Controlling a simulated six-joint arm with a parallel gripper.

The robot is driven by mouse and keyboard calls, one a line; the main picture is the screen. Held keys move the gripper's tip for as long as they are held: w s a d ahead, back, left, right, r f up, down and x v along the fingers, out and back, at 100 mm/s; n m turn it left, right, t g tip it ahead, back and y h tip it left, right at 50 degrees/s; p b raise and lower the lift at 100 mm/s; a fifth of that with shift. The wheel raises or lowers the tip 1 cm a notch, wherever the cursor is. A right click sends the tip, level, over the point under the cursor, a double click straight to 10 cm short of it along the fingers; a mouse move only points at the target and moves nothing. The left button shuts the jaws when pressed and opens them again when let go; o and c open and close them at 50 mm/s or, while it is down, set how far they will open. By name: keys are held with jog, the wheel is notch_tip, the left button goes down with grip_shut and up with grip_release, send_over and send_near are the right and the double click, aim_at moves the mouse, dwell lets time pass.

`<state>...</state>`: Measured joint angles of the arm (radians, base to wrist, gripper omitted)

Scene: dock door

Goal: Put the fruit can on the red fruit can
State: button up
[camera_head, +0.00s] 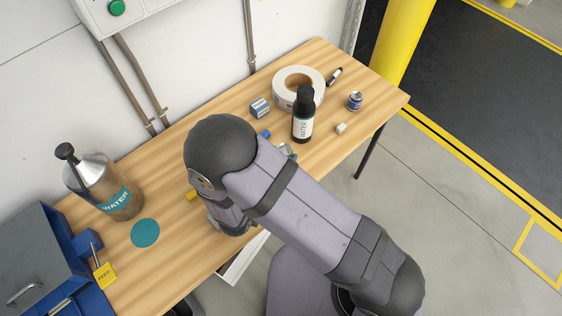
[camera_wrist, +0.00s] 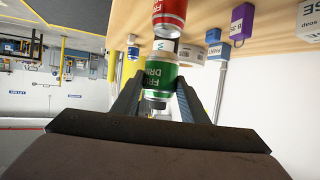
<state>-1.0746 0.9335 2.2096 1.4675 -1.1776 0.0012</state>
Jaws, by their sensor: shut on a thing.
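A green can with fruit drink lettering (camera_wrist: 161,76) sits between the two fingers of my gripper (camera_wrist: 160,84) in the wrist view, and the gripper is shut on it. The lettering appears upside down in that view. A red can with similar lettering (camera_wrist: 170,14) is just beyond the green can, roughly in line with it, at the top edge by the wooden table. A short silvery and pale area shows between the two cans; I cannot tell whether they touch.
On the wooden table (camera_head: 185,245) are a water bottle (camera_head: 110,190), a teal disc (camera_head: 145,233), a dark bottle (camera_head: 303,120), a white tape roll (camera_head: 290,82), a blue box (camera_head: 260,107) and a small blue can (camera_head: 354,100).

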jog(key=shift+f, duration=1.4)
jog(key=shift+f, duration=0.1)
jog(key=o, duration=1.1)
jog(key=shift+o, duration=0.2)
jog(key=shift+s+a, duration=0.1)
jog(key=b+v, duration=0.1)
jog(key=v, duration=1)
jog(key=shift+s+r, duration=0.25)
jog(key=shift+s, duration=0.05)
jog(key=shift+a, duration=0.15)
